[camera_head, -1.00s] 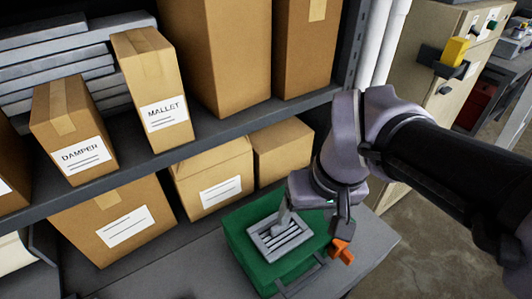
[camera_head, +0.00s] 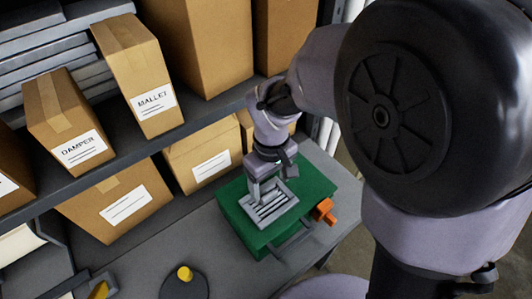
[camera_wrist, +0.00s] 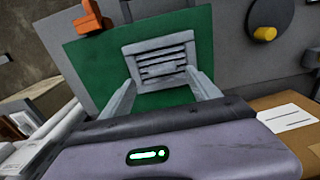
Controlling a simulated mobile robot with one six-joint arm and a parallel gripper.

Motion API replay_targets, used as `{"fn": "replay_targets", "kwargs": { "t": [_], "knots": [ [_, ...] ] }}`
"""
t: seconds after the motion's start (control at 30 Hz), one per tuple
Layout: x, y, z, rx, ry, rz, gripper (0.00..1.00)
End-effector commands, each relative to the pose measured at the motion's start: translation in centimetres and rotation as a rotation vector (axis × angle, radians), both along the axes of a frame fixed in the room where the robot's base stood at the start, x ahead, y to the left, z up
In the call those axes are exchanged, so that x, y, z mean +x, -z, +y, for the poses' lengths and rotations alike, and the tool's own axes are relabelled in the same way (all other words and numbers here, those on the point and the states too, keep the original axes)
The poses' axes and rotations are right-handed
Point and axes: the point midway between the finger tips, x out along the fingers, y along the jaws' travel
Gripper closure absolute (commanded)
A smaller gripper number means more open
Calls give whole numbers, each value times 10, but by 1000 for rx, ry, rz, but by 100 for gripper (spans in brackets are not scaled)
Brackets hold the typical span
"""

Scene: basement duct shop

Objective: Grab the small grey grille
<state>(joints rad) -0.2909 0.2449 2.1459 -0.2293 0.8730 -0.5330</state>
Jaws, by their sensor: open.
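The small grey grille (camera_head: 266,209), a square frame with dark slats, lies on top of a green case (camera_head: 236,213) on the lower grey shelf. In the wrist view the grille (camera_wrist: 162,58) sits on the green case (camera_wrist: 90,66), just beyond and between my fingertips. My gripper (camera_head: 262,191) points down over the grille's far side in the head view. In the wrist view my gripper (camera_wrist: 166,87) has its two fingers spread apart with nothing held. Whether the fingertips touch the grille is unclear.
An orange object (camera_head: 323,211) sits beside the case's right edge. A black disc with a yellow knob (camera_head: 184,273) lies left of it. Boxes labelled MALLET (camera_head: 139,75) and DAMPER (camera_head: 66,121) stand on the shelf above; a labelled box (camera_head: 205,152) stands behind the case.

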Motion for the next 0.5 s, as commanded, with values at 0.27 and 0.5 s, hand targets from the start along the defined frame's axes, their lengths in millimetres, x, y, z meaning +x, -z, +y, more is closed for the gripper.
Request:
{"fn": "replay_targets", "kwargs": {
  "t": [0.27, 0.5],
  "knots": [
    [-6, 45, 2, 1, -1, 1, 29],
    [-6, 44, 2, 1, -1, 0, 39]
  ]
}}
